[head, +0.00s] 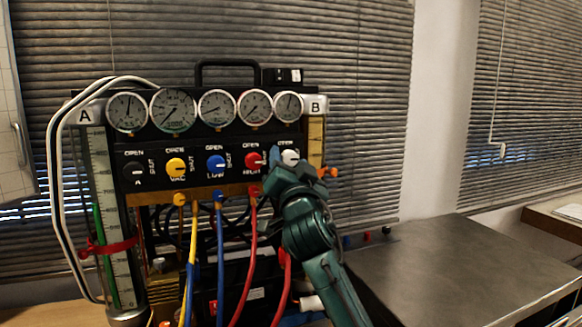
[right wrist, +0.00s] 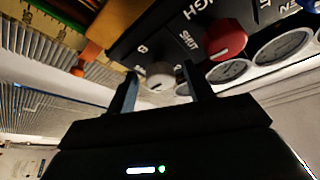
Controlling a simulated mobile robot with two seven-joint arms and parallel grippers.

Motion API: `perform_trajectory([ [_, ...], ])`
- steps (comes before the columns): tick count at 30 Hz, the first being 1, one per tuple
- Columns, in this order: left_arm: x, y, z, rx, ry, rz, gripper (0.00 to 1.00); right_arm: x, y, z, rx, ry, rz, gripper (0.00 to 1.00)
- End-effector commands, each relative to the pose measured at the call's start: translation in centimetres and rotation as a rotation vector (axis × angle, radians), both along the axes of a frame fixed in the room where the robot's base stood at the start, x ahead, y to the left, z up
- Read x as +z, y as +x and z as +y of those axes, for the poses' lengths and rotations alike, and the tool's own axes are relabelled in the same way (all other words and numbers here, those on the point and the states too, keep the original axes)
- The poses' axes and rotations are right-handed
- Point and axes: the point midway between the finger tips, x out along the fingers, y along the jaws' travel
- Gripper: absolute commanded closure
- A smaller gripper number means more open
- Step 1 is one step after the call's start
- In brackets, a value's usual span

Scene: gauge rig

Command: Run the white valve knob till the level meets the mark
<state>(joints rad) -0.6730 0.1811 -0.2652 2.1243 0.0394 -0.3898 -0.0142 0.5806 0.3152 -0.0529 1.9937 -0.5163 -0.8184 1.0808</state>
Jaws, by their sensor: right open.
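The white valve knob (head: 290,157) is at the right end of the rig's row of knobs, partly covered by my right gripper (head: 282,164) in the head view. In the right wrist view the white knob (right wrist: 160,76) sits between the two open fingers, with a gap visible on both sides. Tube A (head: 98,175) stands on the left, with a green column (head: 104,255) and a red band (head: 110,247) around it. Tube B (head: 316,145) is on the right, with an orange marker (head: 328,172). I cannot make out the level in tube B. My left gripper is out of view.
The red knob (head: 254,160) is close beside the white one, with blue (head: 215,163), yellow (head: 176,166) and black knobs further left. Several gauges (head: 173,109) line the top. Coloured hoses (head: 221,260) hang below. A grey bench (head: 450,265) is clear at right.

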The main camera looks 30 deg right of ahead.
Motion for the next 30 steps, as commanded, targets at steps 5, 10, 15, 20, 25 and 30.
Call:
perform_trajectory([
  [5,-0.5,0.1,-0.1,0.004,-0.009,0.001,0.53,-0.8,-1.3,0.7,0.003,0.001,-0.001,0.48],
  [10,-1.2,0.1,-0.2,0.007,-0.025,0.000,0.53,-2.1,-4.4,2.0,0.003,0.004,-0.001,0.48],
  [15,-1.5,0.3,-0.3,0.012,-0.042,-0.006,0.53,-3.4,-7.7,3.5,0.002,0.004,0.000,0.48],
  [20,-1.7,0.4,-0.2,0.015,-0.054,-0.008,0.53,-4.1,-9.9,4.6,0.001,0.003,0.000,0.48],
  [25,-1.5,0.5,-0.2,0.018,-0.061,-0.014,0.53,-4.5,-11.1,5.1,0.001,0.001,0.000,0.48],
  [30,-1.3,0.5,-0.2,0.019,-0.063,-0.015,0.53,-4.5,-11.3,5.1,0.000,0.001,0.000,0.48],
])
